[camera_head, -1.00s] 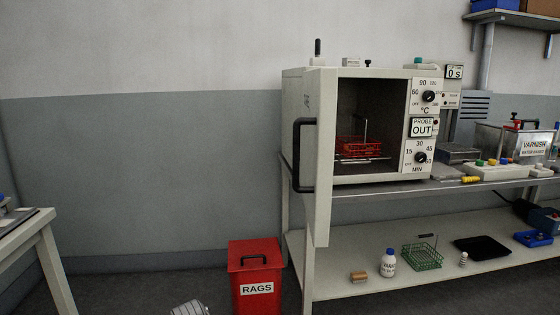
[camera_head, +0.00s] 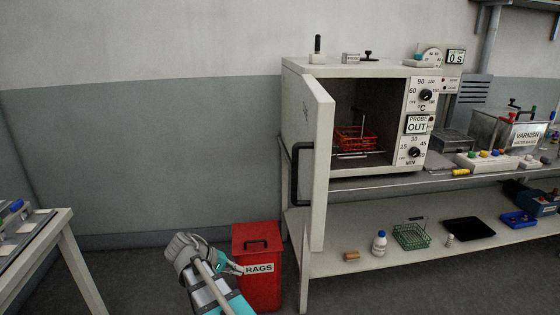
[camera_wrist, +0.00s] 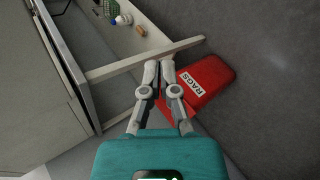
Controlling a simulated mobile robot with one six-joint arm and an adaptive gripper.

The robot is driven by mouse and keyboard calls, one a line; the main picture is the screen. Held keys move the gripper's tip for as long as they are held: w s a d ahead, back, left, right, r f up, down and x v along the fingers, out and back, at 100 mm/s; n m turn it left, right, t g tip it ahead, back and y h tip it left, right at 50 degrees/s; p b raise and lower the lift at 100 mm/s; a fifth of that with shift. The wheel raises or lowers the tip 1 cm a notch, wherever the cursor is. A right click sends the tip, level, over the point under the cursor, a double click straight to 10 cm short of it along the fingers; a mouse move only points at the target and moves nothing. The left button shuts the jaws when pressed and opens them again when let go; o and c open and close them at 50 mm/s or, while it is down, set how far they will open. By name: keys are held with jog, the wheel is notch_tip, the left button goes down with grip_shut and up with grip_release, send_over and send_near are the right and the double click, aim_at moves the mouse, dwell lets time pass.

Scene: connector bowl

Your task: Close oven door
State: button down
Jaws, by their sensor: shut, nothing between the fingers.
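The oven (camera_head: 380,72) stands on the bench with its door (camera_head: 322,165) swung wide open toward me, hinged at the left of the cavity. A black bar handle (camera_head: 296,173) is on the door's left-facing side. A red wire basket (camera_head: 352,138) sits on the rack inside. My gripper (camera_head: 240,270) is low, in front of the rags bin, below and left of the door, apart from it. In the wrist view my gripper (camera_wrist: 165,68) is shut and empty. A large pale panel, probably the door (camera_wrist: 40,90), fills the left of that view.
A red rags bin (camera_head: 258,240) stands on the floor left of the bench. The lower shelf (camera_head: 340,225) holds a bottle, a green basket (camera_head: 410,236) and a black tray. A table (camera_head: 55,245) is at far left. The wall area left of the door is free.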

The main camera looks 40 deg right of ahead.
jog(key=w+d+r+m+g+h+p, duration=0.1)
jog(key=r+p, duration=0.3)
jog(key=r, duration=0.5)
jog(key=w+d+r+m+g+h+p, duration=0.1)
jog(key=r+g+h+p, duration=0.1)
jog(key=r+p, duration=0.3)
jog(key=w+d+r+m+g+h+p, duration=0.1)
jog(key=r+h+p, duration=0.3)
jog(key=r, duration=1)
jog(key=shift+w+m+g+p, duration=0.3)
jog(key=shift+w+m+p, duration=0.1)
jog(key=shift+w+p, duration=0.2)
jog(key=shift+a, duration=0.1)
